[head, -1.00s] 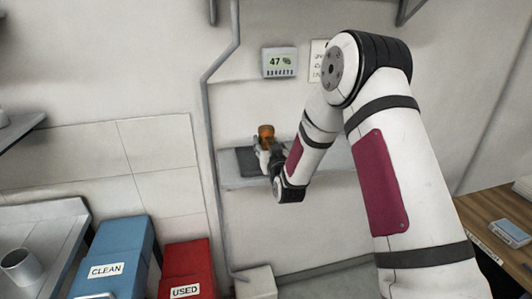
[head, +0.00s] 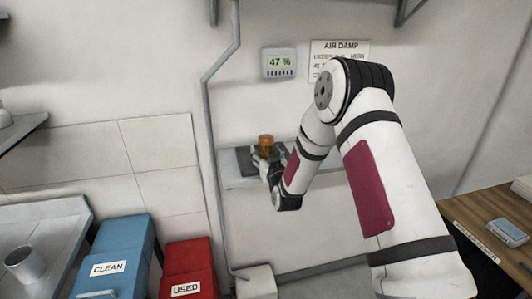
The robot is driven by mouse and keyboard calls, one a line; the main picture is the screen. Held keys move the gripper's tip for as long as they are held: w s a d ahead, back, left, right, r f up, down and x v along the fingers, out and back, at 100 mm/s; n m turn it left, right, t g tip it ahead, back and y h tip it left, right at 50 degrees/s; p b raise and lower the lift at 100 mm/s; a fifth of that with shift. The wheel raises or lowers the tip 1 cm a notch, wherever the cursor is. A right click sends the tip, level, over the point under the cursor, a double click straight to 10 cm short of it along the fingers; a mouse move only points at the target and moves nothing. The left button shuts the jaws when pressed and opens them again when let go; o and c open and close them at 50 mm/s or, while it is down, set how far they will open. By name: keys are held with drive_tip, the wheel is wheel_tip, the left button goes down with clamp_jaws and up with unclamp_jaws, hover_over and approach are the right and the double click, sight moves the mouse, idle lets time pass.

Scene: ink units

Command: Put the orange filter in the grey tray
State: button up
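The orange filter (head: 265,141) is a small upright orange-brown cylinder above the wall shelf at the back. My gripper (head: 265,152) is at the filter, with its fingers around the lower part. The fingers are small and partly hidden, so I cannot tell whether they are closed on it. A dark grey flat thing, perhaps the grey tray (head: 244,160), lies on the shelf just left of and behind the gripper. I cannot tell whether the filter touches it.
The wall shelf (head: 240,182) is narrow, with a grey pipe (head: 205,120) to its left. A blue CLEAN bin (head: 122,242) and a red USED bin (head: 187,258) stand front left. A metal counter (head: 60,225) is at far left and a wooden desk (head: 490,222) at right.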

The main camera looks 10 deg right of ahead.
drive_tip(key=shift+r, duration=0.1)
drive_tip(key=shift+s, duration=0.15)
drive_tip(key=s, duration=1.2)
drive_tip(key=s+r+n+g, duration=0.1)
drive_tip(key=s+r+g, duration=0.25)
drive_tip(key=r, duration=0.35)
drive_tip(key=s+r+g, duration=0.3)
drive_tip(key=s+r, duration=0.1)
drive_tip(key=r, duration=0.4)
drive_tip(key=s+r+g, duration=0.2)
drive_tip(key=s+g, duration=0.1)
drive_tip(key=s, duration=1.2)
drive_tip(key=s+r+m+g, duration=0.1)
drive_tip(key=s+r+g, duration=0.1)
drive_tip(key=s, duration=1.2)
drive_tip(key=shift+s+r+g, duration=0.3)
drive_tip(key=shift+s+g, duration=0.05)
drive_tip(key=shift+g, duration=0.1)
